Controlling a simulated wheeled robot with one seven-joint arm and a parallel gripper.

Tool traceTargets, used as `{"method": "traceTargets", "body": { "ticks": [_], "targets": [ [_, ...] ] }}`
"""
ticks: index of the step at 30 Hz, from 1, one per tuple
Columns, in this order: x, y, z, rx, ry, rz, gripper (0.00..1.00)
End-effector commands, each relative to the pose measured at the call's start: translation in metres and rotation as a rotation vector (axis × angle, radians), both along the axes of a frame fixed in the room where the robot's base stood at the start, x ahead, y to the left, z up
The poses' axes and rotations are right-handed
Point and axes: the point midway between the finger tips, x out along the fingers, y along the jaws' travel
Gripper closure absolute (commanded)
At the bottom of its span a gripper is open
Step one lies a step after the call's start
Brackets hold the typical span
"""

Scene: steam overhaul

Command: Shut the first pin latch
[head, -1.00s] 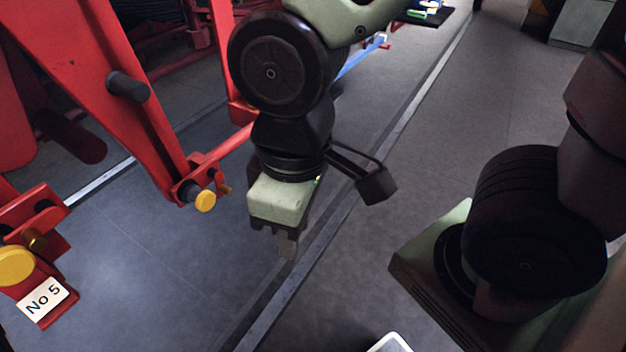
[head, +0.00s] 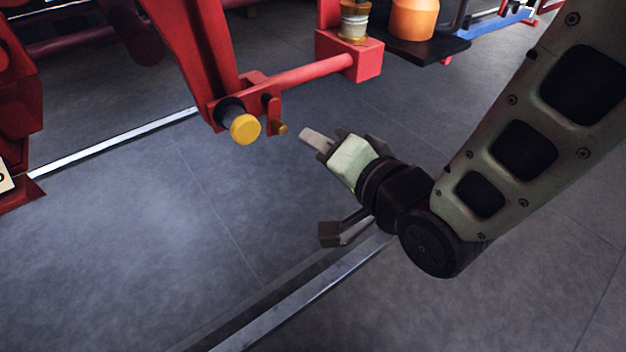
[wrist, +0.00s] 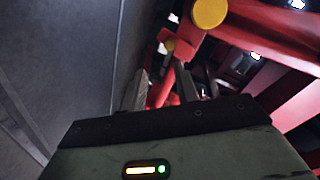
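The pin latch (head: 270,105) is a small red lever with a brass knob (head: 282,128), hanging beside a yellow-capped pin (head: 245,129) at the lower end of a red link. My gripper (head: 308,137) is just right of the knob, pointing toward it, apart from it in the head view. In the wrist view, the two fingers of my gripper (wrist: 161,80) stand apart with nothing clearly held between them. The brass knob (wrist: 168,45) shows just beyond the fingertips, with the yellow cap (wrist: 208,12) above right. I cannot tell whether a finger touches the lever.
A red bar (head: 310,72) runs from the link to a red block (head: 358,58). A black tray (head: 425,48) with an orange container (head: 412,18) stands behind. Another black-ended pin is at upper left. The floor below the gripper is clear, with a metal strip (head: 300,300).

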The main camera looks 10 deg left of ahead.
Motion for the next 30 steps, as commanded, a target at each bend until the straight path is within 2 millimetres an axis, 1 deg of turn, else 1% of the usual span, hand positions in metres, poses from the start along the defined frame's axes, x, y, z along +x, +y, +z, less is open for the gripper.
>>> {"method": "traceTargets", "body": {
  "ticks": [1, 4, 9, 14, 24, 30],
  "targets": [
    [-0.003, 0.005, -0.014, 0.056, -0.012, 0.003, 0.69],
    [-0.006, 0.011, -0.014, 0.16, -0.036, 0.004, 0.69],
    [-0.008, 0.015, -0.011, 0.242, -0.054, 0.009, 0.69],
    [-0.003, 0.022, -0.008, 0.248, -0.055, 0.01, 0.69],
    [0.021, 0.05, -0.008, 0.247, -0.056, 0.011, 0.69],
    [0.031, 0.062, -0.008, 0.247, -0.056, 0.011, 0.69]
  ]
}}
